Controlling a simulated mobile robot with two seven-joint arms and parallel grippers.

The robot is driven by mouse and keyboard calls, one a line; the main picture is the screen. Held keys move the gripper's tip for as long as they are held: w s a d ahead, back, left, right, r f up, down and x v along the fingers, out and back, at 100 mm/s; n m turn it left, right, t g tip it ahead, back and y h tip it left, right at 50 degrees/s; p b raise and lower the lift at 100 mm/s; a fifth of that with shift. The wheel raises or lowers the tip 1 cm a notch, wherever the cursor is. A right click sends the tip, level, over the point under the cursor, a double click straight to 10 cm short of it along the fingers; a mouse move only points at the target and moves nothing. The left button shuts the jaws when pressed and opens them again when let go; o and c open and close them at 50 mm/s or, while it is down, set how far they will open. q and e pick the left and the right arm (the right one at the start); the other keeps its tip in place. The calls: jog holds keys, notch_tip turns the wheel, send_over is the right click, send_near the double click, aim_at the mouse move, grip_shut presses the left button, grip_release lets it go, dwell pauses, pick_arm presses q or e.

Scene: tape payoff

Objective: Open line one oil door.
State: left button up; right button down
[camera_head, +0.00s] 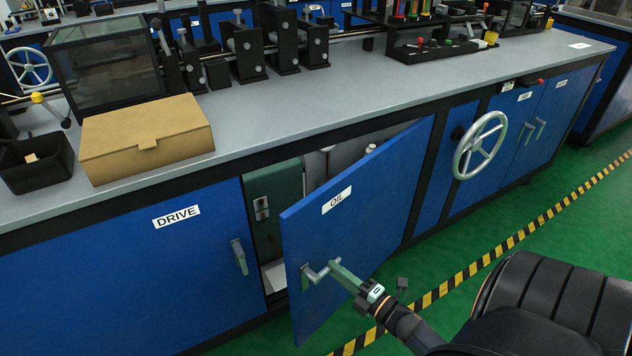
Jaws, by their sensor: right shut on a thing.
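The blue oil door (352,232), labelled OIL, stands partly open and swung out from the cabinet. Its hinge side is on the right and its free edge is on the left. A metal handle (314,272) sits near the free edge. My right gripper (332,268) is shut on this handle, with its arm coming in from the lower right. Behind the door, a green unit (274,208) and part of the cabinet inside show. The door hides the rest. My left gripper is not in view.
The closed drive door (130,265) with its handle (239,257) is left of the opening. A handwheel (481,146) sticks out right of the oil door. A cardboard box (148,140) and a black bin (35,162) stand on the bench. Green floor with a striped line (470,270) is clear in front.

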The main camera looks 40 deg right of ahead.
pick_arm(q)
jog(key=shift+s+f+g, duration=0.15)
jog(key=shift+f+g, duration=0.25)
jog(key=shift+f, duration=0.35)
pick_arm(e)
jog(key=s+d, duration=0.2)
jog(key=s, duration=0.6)
jog(key=shift+s+d+n+y, duration=0.25)
jog(key=shift+d+n+y, duration=0.05)
jog(key=c, duration=0.8)
grip_release()
jog(key=shift+a, duration=0.1)
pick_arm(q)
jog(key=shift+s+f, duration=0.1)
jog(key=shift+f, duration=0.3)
pick_arm(e)
jog(key=s+d, duration=0.1)
jog(key=s, duration=1.1)
jog(key=shift+s, duration=0.25)
jog(key=shift+d, duration=0.1)
